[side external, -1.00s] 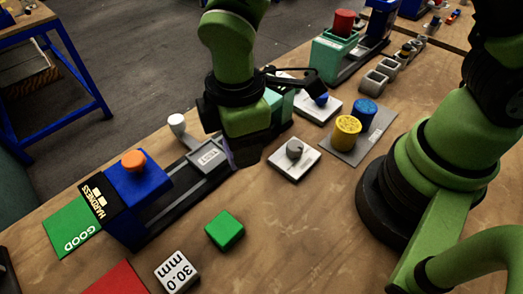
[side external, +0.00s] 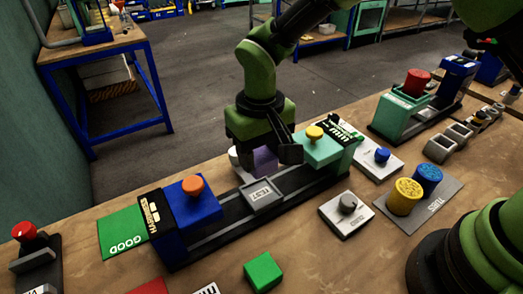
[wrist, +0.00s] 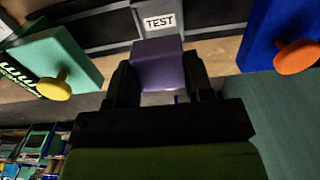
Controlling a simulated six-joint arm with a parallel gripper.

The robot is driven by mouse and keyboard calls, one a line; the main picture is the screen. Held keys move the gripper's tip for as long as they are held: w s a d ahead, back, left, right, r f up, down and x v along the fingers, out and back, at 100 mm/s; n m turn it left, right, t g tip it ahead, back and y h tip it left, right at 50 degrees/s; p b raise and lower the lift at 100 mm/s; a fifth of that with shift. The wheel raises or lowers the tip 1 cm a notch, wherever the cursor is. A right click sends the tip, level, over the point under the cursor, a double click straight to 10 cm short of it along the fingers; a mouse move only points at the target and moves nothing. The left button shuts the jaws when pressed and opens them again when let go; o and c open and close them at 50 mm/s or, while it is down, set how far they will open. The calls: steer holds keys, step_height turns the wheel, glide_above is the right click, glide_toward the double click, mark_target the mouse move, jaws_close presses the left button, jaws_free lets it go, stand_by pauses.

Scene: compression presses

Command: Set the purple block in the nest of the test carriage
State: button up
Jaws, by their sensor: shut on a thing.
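My gripper (wrist: 158,85) is shut on the purple block (wrist: 158,62), with one finger on each side of it. In the side external view the purple block (side external: 265,160) is partly hidden by my gripper (side external: 262,152). They are just behind the test carriage (side external: 263,195), on its far side. The carriage is a grey tray labelled TEST on the dark rail between the blue and teal press heads. In the wrist view the block appears just below the TEST label (wrist: 160,22). Whether the block touches the carriage cannot be told.
The blue hardness press head (side external: 190,205) with an orange knob stands left, the teal head (side external: 318,148) with a yellow knob right. A white knob (side external: 235,156) is close left of my gripper.

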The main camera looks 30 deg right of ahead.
glide_above(261, 194)
steer(key=shift+f, duration=2.9)
steer(key=shift+f, duration=0.7)
steer(key=o, duration=1)
steer(key=shift+c, duration=0.2)
